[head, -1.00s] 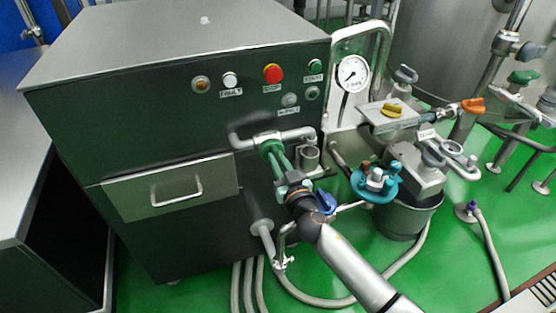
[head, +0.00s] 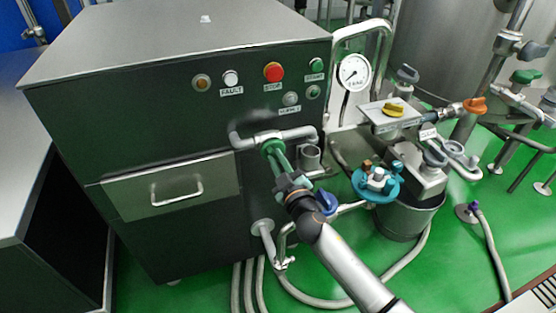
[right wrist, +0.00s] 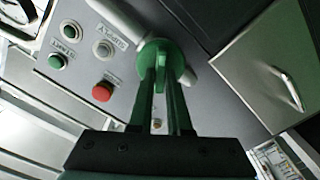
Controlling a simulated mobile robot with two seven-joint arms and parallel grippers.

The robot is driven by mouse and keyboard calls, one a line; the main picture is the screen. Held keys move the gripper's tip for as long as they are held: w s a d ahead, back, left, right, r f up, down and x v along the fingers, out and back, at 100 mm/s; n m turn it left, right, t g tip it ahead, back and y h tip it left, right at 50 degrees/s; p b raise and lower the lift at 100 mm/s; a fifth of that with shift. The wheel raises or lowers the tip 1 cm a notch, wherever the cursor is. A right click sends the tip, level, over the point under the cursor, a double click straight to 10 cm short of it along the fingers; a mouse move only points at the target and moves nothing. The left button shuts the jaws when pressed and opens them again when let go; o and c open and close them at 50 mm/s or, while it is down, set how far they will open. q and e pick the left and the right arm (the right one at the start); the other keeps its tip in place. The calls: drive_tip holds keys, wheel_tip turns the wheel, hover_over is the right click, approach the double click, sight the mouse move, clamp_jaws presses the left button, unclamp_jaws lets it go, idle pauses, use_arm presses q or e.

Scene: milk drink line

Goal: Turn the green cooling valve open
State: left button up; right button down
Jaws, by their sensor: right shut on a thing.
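The green cooling valve (head: 270,147) sits on a grey pipe on the front of the dark machine cabinet. In the right wrist view the green handle (right wrist: 176,56) shows as a round hub with a raised grip bar. My right gripper (head: 279,160) reaches it from the front right, and its fingers are shut on the handle. In the right wrist view the two fingers (right wrist: 163,82) lie on either side of the grip bar, which they partly hide. My left gripper is not in view.
A red stop button (head: 273,73) and several other buttons sit above the valve. A drawer (head: 172,187) is to its left. A blue valve handle (head: 326,202) is close beside my right wrist. A teal handwheel (head: 362,186), a bucket (head: 405,219) and hoses are to the right.

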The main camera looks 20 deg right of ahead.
drive_tip(key=n, duration=0.5)
drive_tip(key=shift+a+f+n, duration=0.1)
drive_tip(key=shift+f+n, duration=0.05)
drive_tip(key=shift+n, duration=0.15)
drive_tip(key=n, duration=0.4)
drive_tip(key=shift+f+n, duration=0.1)
drive_tip(key=shift+n, duration=0.3)
drive_tip(key=c, duration=0.9)
unclamp_jaws()
drive_tip(key=shift+o, duration=0.2)
drive_tip(key=shift+s, duration=0.1)
drive_tip(key=s, duration=1.2)
drive_tip(key=shift+s+d, duration=0.2)
